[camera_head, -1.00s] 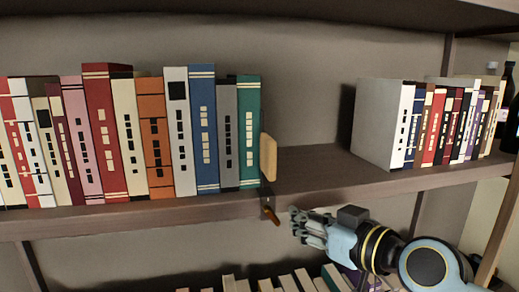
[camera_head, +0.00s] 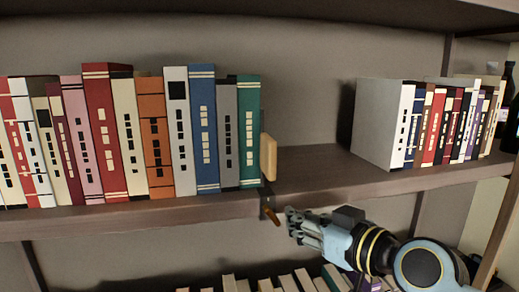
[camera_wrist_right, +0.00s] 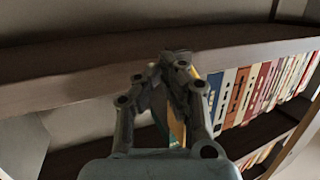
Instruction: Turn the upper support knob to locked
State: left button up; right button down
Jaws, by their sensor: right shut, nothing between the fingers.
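The upper support knob (camera_head: 273,216) is a small orange-brown lever on a dark bracket under the front edge of the upper shelf. It slants down to the right. The tan support block (camera_head: 268,157) stands above it, against the green end book. My right gripper (camera_head: 290,218) is shut and empty just right of the knob, below the shelf edge. Its tips look very close to the knob; I cannot tell whether they touch. In the right wrist view, the fingers (camera_wrist_right: 165,77) are together below a shelf edge, and I cannot make out the knob. My left gripper is not in view.
The upper shelf (camera_head: 330,177) crosses just above my right gripper. A row of books (camera_head: 204,130) fills its left side, and another group (camera_head: 380,124) stands at right. More books (camera_head: 300,284) are on the lower shelf.

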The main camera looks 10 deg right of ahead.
jog(key=shift+w+a+r, duration=0.1)
jog(key=shift+a, duration=0.9)
dwell(0.3)
jog(key=shift+d, duration=0.1)
jog(key=d, duration=0.3)
jog(key=shift+d, duration=0.3)
